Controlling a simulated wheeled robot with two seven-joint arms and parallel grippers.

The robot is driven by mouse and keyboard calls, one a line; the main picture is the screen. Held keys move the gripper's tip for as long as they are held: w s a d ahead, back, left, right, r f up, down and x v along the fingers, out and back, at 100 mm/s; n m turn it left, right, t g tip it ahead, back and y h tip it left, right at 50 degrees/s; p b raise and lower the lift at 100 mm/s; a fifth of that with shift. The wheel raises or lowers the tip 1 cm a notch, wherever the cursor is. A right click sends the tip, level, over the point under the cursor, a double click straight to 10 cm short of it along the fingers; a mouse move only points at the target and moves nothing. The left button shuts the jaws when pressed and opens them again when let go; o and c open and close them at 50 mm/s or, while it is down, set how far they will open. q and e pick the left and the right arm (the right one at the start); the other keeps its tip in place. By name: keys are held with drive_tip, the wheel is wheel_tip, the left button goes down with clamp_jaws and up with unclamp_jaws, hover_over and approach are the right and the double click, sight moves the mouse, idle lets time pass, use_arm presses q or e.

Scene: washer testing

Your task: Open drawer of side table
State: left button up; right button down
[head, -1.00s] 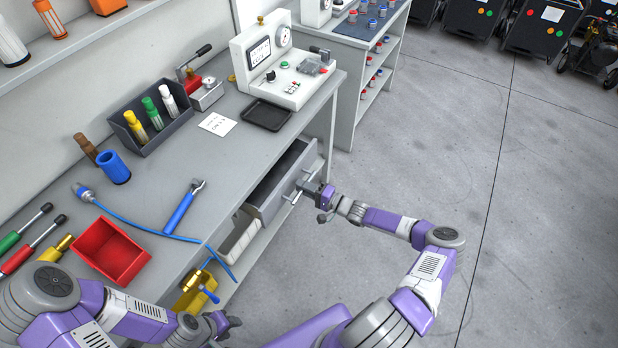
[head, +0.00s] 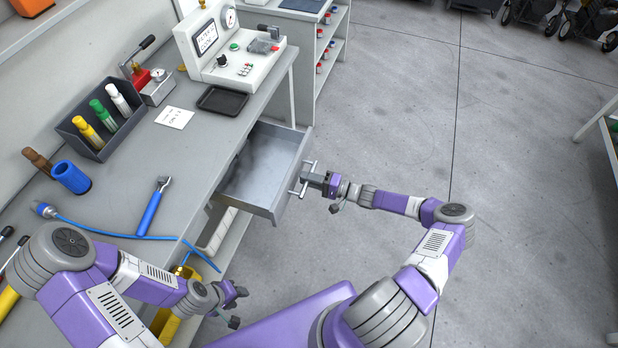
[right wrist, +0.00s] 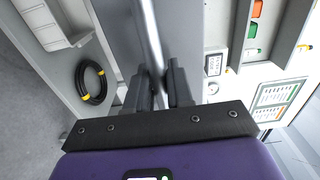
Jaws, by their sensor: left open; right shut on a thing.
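The side table's grey drawer (head: 262,165) stands pulled well out of the table (head: 115,215) in the head view, and its inside looks empty. A metal bar handle (head: 302,180) is on its front. My right gripper (head: 312,180) is shut on the handle. In the right wrist view the handle (right wrist: 150,40) runs between the two dark fingers (right wrist: 160,88). My left gripper (head: 233,300) is open and empty, low in front of the table and apart from the drawer.
On the tabletop are a test unit (head: 225,50), a black tray (head: 222,100), a tool holder (head: 100,125), a blue cup (head: 71,177) and a blue-handled tool (head: 155,205). A shelf unit (head: 310,45) stands behind.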

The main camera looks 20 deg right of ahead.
drive_tip(key=c, duration=1.2)
unclamp_jaws()
drive_tip(key=shift+o, duration=0.2)
drive_tip(key=shift+s, duration=0.1)
drive_tip(key=v, duration=0.7)
drive_tip(key=shift+s+d+p, duration=0.15)
drive_tip(key=shift+d+p, duration=0.05)
drive_tip(key=shift+p, duration=0.25)
